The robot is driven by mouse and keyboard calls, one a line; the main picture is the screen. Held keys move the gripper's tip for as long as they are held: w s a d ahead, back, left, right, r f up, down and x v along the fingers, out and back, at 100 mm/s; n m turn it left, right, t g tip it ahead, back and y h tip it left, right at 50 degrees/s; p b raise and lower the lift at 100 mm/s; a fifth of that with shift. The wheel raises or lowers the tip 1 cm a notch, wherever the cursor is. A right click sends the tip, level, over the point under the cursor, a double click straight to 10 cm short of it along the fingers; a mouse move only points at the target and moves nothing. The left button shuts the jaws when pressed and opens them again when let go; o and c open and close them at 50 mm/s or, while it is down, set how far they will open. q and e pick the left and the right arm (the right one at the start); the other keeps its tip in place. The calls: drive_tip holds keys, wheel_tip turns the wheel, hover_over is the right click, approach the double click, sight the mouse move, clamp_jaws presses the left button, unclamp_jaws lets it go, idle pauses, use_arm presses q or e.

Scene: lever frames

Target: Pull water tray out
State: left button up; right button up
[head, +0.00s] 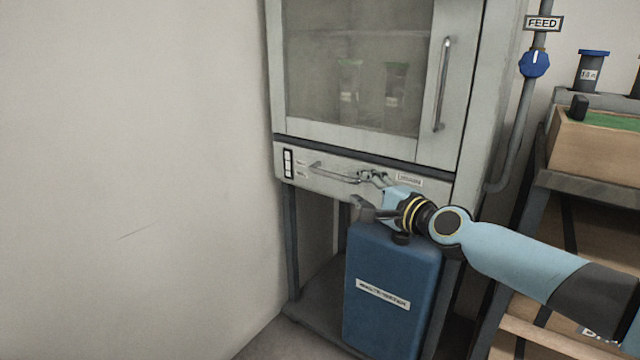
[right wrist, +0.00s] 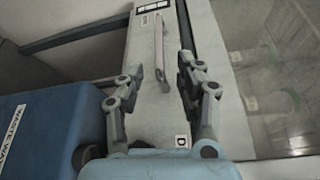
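The water tray is the shallow grey drawer front (head: 335,183) below the glass door of the cabinet. It sits flush with the cabinet and has a horizontal bar handle (head: 335,173). My right gripper (head: 366,193) is at the right end of this handle. In the right wrist view its two fingers (right wrist: 156,75) are spread, with the handle (right wrist: 159,45) showing between and ahead of them. Neither finger visibly touches the bar. The drawer front (right wrist: 150,110) also shows there. My left gripper is in neither view.
A blue waste-water canister (head: 395,285) stands under the drawer, just below my right gripper; it shows in the wrist view (right wrist: 50,135). The cabinet's glass door (head: 355,65) is shut above. A wall (head: 130,180) is at left, a shelf rack (head: 590,185) at right.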

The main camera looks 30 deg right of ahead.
sight(337, 175)
drive_tip(key=w, duration=0.3)
drive_tip(key=shift+w+f+b, duration=0.1)
drive_tip(key=shift+f+b, duration=0.1)
drive_tip(key=shift+b, duration=0.1)
drive_tip(key=w, duration=0.2)
drive_tip(key=w+b, duration=0.1)
drive_tip(key=w, duration=0.3)
drive_tip(key=shift+f+b, duration=0.35)
drive_tip(key=shift+b, duration=0.05)
drive_tip(key=shift+w+r, duration=0.1)
drive_tip(key=shift+w, duration=0.5)
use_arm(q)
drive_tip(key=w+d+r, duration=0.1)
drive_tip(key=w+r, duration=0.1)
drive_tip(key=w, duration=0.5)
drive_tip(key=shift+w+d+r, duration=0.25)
use_arm(e)
drive_tip(key=shift+c, duration=0.2)
clamp_jaws()
